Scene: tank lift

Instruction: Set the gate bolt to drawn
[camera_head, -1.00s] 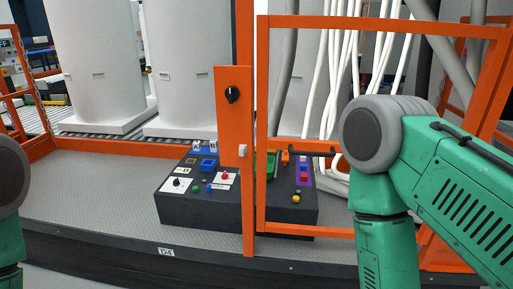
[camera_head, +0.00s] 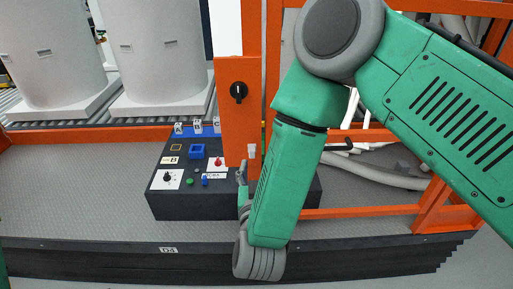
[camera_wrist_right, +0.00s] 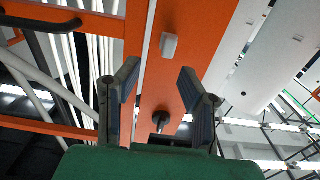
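An orange panel (camera_head: 239,125) on the gate post carries a black rotary knob (camera_head: 239,91) with an upright white mark, and a small pale grey block (camera_head: 252,151) lower down. I cannot tell for sure which is the gate bolt. In the right wrist view the block (camera_wrist_right: 169,45) and a dark knob (camera_wrist_right: 160,120) show on the orange panel (camera_wrist_right: 180,75). My right gripper (camera_wrist_right: 159,68) is open and empty, its fingers apart in front of the panel. In the head view its fingers (camera_head: 243,180) are partly hidden by my arm, just below the block. My left gripper is out of view.
My right arm covers much of the orange gate frame (camera_head: 375,210). A black gate handle (camera_head: 338,147) shows right of the arm. White tanks (camera_head: 160,60) stand at the back left.

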